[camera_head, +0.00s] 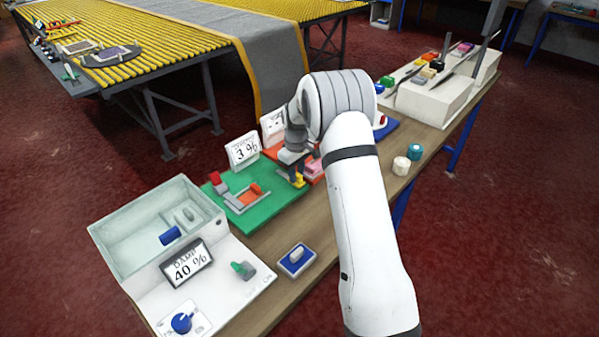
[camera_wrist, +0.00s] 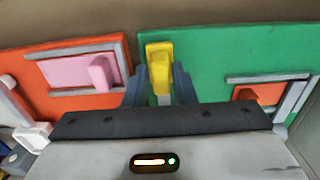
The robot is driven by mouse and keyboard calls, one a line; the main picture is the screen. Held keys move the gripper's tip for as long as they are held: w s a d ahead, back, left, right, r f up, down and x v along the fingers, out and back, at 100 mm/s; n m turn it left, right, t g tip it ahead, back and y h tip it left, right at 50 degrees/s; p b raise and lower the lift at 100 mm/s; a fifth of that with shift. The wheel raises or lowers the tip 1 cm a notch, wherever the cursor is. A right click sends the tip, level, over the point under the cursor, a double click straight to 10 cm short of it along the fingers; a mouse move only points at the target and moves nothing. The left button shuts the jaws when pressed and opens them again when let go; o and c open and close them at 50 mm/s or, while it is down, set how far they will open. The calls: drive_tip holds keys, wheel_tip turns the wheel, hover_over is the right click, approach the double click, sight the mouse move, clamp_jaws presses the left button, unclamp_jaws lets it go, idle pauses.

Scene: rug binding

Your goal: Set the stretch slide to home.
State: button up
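A green board (camera_head: 232,200) with a sign reading 3 % (camera_head: 243,150) carries a grey rail and an orange slide block (camera_head: 256,189). The orange block (camera_wrist: 252,92) also shows at the right in the wrist view. Beside it, an orange board (camera_wrist: 30,70) carries a pink slide block (camera_wrist: 80,70) between grey rails. A yellow handle (camera_wrist: 159,62) stands at the green board's edge. My gripper (camera_wrist: 161,85) has its dark fingers on either side of this handle; whether they press on it is unclear. No label names the stretch slide legibly.
A pale box (camera_head: 140,240) with a 40 % display (camera_head: 186,264) and blue knob (camera_head: 182,322) stands at the near left. A blue switch plate (camera_head: 296,261) lies near the bench's front edge. Two small round pieces (camera_head: 402,165) lie right of my arm. White blocks (camera_head: 433,98) stand beyond.

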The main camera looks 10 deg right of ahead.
clamp_jaws()
drive_tip(key=shift+s+a+b, duration=0.35)
drive_tip(key=shift+s+a, duration=0.25)
drive_tip(key=shift+a, duration=0.25)
drive_tip(key=shift+s+a+b, duration=0.35)
drive_tip(key=shift+s+a, duration=0.3)
drive_tip(key=shift+a, duration=0.25)
drive_tip(key=shift+s+a+b, duration=0.35)
drive_tip(key=shift+s+a, duration=0.25)
drive_tip(key=shift+a, duration=0.25)
drive_tip(key=shift+o, duration=1.8)
unclamp_jaws()
wheel_tip(320, 180, up, 8)
drive_tip(key=b, duration=0.1)
